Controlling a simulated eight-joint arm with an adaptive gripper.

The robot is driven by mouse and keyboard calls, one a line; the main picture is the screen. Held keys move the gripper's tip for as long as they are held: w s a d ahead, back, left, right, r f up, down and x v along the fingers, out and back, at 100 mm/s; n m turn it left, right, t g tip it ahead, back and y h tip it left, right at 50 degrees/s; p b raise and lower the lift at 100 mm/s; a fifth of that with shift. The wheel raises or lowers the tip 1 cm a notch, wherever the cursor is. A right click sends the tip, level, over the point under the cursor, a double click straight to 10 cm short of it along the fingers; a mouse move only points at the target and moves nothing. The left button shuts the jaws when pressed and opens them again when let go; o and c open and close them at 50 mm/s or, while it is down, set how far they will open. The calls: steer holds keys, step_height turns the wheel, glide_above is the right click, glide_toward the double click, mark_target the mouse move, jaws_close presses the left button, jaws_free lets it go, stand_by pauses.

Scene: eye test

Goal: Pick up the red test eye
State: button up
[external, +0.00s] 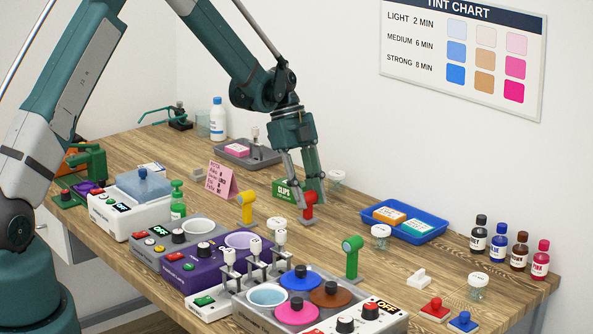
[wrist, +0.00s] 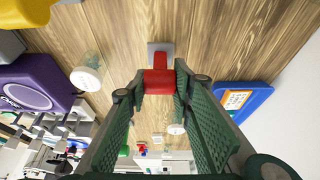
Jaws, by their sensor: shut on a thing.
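The red test eye (external: 308,208) stands upright on a small grey base near the middle of the table in the external view. My gripper (external: 311,198) comes down over it from above, with its fingers around the red head. In the wrist view the red test eye (wrist: 158,82) sits between the fingertips of my gripper (wrist: 160,88), which is shut on it. Its grey base shows just beyond the red part. I cannot tell whether the base touches the table.
A yellow test eye (external: 247,207) stands to the left and a green one (external: 351,257) to the front right. A green clips box (external: 284,188) is close behind left. A blue tray (external: 432,235) lies to the right. Lidded jars (external: 380,236) stand nearby.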

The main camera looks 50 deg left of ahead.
step_height(320, 180, up, 9)
steer(key=shift+f, duration=0.1)
stand_by(0.4)
